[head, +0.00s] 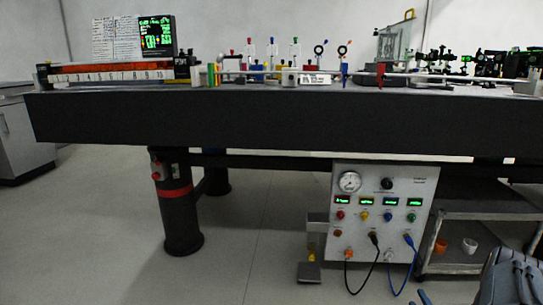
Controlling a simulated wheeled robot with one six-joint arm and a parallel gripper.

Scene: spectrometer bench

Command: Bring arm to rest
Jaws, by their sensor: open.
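A blue-grey part of my own arm (512,278) shows in the bottom right corner of the head view, low in front of the lower cart. It is cut off by the frame edge. Nothing is seen held.
A long dark optical bench (200,118) spans the view, with small optics on its top. A grey control box (382,255) with a gauge, displays and cables hangs under it. A cart (480,213) stands at right. A thick black leg (179,222) stands left; the floor is mostly clear.

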